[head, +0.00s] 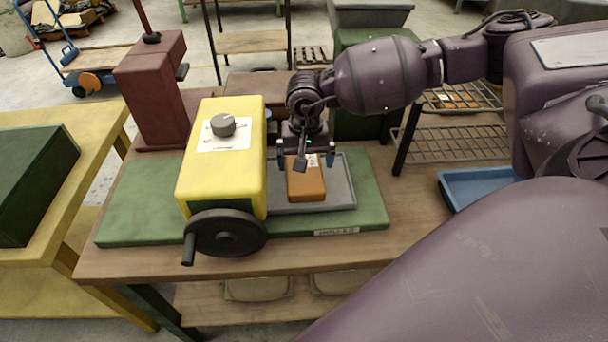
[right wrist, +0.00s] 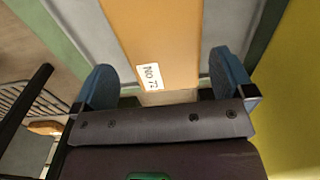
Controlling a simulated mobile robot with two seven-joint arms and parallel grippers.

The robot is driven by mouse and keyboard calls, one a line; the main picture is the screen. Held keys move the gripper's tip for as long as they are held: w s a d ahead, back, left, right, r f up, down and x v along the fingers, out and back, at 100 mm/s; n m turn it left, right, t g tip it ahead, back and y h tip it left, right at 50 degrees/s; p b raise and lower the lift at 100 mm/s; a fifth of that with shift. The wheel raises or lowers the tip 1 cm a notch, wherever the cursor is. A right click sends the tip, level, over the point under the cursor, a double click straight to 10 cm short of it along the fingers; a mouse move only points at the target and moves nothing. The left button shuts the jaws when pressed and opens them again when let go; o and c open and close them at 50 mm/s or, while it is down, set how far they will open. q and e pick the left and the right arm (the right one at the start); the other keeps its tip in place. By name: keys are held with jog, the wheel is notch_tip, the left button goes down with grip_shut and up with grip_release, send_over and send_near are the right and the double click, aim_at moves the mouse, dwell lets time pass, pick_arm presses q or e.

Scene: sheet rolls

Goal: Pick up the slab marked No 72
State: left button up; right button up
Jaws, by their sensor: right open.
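The slab marked No 72 (head: 306,184) is an orange-brown block lying on a grey tray (head: 342,188) beside the yellow machine. Its white label shows in the right wrist view, where the slab (right wrist: 158,35) runs up between the fingers. My right gripper (head: 306,160) is over the far end of the slab, pointing down, with a blue finger on each side. In the right wrist view the right gripper (right wrist: 168,88) is open and empty, its fingers apart from the slab's sides. My left gripper is not in view.
The yellow machine (head: 190,180) with a black handwheel (head: 225,233) stands close left of the slab. A green base plate (head: 140,215) lies under machine and tray. A wire rack (head: 455,143) and blue tray (head: 470,188) are at right. The wooden table's front is clear.

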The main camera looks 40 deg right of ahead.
aim_at(304, 176)
notch_tip(304, 176, down, 5)
jog(key=shift+w+r, duration=0.15)
jog(key=shift+r, duration=0.15)
jog(key=c, duration=1)
